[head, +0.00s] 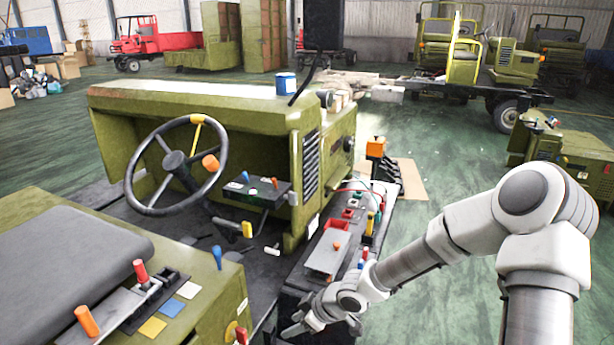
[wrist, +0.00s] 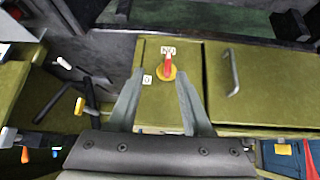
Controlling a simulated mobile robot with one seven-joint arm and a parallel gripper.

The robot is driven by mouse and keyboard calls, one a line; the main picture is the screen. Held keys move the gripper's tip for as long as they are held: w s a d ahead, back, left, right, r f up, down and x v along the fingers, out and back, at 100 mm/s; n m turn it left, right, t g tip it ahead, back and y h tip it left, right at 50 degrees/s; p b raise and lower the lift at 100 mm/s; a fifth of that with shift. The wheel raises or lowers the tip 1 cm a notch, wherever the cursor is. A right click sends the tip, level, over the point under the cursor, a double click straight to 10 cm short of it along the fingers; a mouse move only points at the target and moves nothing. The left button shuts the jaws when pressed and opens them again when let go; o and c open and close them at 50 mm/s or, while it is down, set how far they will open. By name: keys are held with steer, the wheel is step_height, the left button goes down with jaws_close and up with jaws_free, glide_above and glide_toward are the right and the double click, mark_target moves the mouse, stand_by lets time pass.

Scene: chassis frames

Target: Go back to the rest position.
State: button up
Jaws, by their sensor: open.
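My gripper (head: 300,326) shows low in the head view, beside the chassis and below the side console. In the wrist view my gripper (wrist: 160,76) is open, its two grey fingers apart with nothing held. A red rotary switch on a yellow base (wrist: 167,69) lies between the fingertips in the picture, on an olive panel (wrist: 155,115) with small white labels. I cannot tell how far the fingertips are from the panel. My arm reaches down from the right side of the head view.
An olive door with a metal handle (wrist: 232,72) is right of the switch. The side console (head: 328,250) carries several coloured controls. The steering wheel (head: 133,180) and seat (head: 60,245) are left. Green floor (head: 470,180) is open behind my arm.

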steer(key=s+d+r+m+t+h+b, duration=0.1)
steer(key=s+d+r+m+h, duration=0.25)
steer(key=d+r, duration=0.5)
steer(key=s+d+r+m+t+h+b, duration=0.1)
steer(key=s+d+r+m+h, duration=0.15)
steer(key=d+r+h, duration=0.55)
steer(key=s+r+m+y, duration=0.2)
steer(key=s+r, duration=0.3)
steer(key=s, duration=0.3)
steer(key=s+r+m+y, duration=0.3)
steer(key=s+r+m, duration=0.2)
steer(key=s, duration=0.3)
steer(key=shift+s+d, duration=0.3)
steer(key=shift+s, duration=0.05)
